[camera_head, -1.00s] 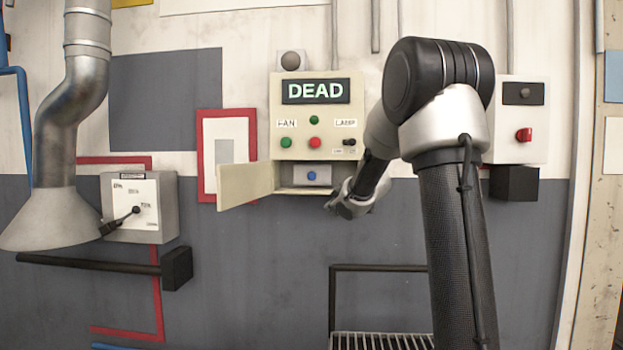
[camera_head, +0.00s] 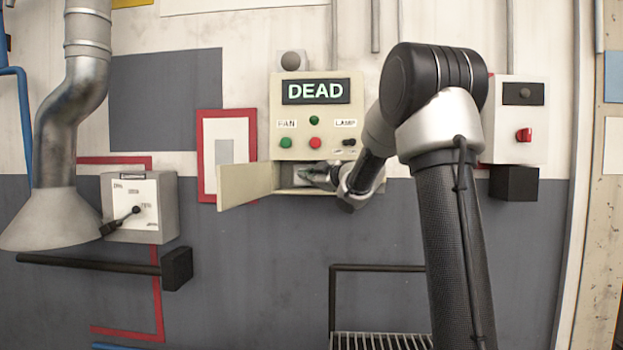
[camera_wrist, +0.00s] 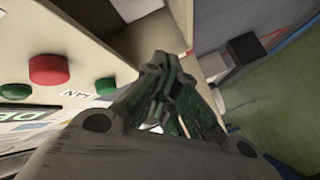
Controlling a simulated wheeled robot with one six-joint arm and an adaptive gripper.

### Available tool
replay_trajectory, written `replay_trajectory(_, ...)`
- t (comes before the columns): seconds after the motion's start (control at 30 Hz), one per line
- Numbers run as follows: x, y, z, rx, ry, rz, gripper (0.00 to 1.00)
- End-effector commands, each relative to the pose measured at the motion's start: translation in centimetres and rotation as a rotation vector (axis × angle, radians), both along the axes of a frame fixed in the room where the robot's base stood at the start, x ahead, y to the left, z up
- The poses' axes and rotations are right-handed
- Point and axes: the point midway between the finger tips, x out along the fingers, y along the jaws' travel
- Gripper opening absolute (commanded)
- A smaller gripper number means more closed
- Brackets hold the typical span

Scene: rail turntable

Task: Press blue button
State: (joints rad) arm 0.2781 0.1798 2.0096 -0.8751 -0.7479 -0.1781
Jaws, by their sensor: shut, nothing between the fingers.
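The cream control panel (camera_head: 280,120) hangs on the wall with a display reading DEAD (camera_head: 315,91). Its lower compartment (camera_head: 287,188) stands open, with the flap door (camera_head: 246,184) swung out to the left. My gripper (camera_head: 308,173) is shut and empty, its tips at the compartment opening. The blue button is hidden behind my gripper in the head view, and I do not see it in the wrist view. In the wrist view my gripper (camera_wrist: 160,62) points at the panel's lower part. I cannot tell whether the tips touch the button.
Green and red buttons (camera_head: 315,142) sit above the compartment. A lever box (camera_head: 160,190) is at left and a grey box with a red knob (camera_head: 524,135) at right. A black rail (camera_head: 375,268) stands below. The door is close to my gripper's left.

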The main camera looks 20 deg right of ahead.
Motion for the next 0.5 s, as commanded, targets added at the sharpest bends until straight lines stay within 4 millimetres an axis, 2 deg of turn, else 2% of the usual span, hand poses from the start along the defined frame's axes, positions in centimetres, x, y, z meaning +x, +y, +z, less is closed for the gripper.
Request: replay_trajectory(0.5, 5.8, -3.4, -0.1, 0.001, 0.002, -0.002, 0.0)
